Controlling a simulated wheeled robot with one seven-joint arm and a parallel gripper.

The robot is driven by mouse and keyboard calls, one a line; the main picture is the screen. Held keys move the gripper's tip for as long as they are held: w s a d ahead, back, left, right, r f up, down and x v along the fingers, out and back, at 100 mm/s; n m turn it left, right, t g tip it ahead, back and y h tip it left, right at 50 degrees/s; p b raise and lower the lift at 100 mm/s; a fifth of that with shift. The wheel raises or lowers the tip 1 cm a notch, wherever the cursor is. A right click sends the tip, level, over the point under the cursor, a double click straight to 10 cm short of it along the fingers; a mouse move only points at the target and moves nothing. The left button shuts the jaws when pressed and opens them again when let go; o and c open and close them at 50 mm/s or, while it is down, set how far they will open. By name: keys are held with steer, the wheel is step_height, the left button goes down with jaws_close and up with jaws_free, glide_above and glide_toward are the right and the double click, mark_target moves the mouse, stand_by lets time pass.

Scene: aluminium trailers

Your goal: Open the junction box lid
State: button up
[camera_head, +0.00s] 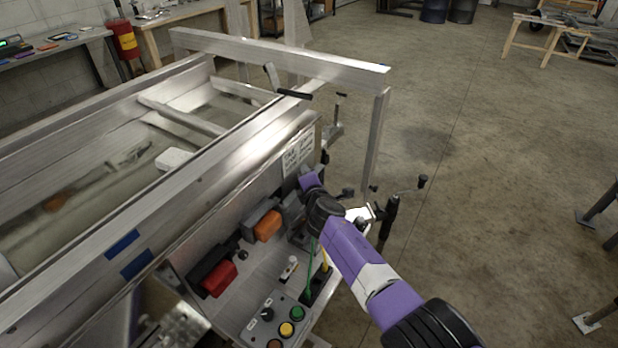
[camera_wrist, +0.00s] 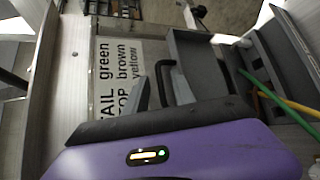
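The grey junction box (camera_wrist: 262,58) is at the right of the wrist view, with green and yellow wires (camera_wrist: 280,105) beside it. A grey panel that looks like its lid (camera_wrist: 200,62) stands at an angle left of the box, with a dark curved handle (camera_wrist: 162,72) in front of it. My gripper (camera_wrist: 162,92) is at this handle, its two fingers apart with the handle between or just beyond them; contact is unclear. In the head view my purple and black wrist (camera_head: 322,208) hides most of the box.
A white wiring label (camera_head: 298,151) is on the trailer's front panel. Orange (camera_head: 268,226) and red (camera_head: 219,279) lamps and a button panel (camera_head: 277,322) lie to the left and front. The trailer's metal rail (camera_head: 275,55) rises behind.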

steer(key=p+v, duration=0.3)
steer(key=v, duration=0.4)
steer(key=shift+s+r+p, duration=0.25)
steer(key=shift+s+p, duration=0.1)
stand_by(0.4)
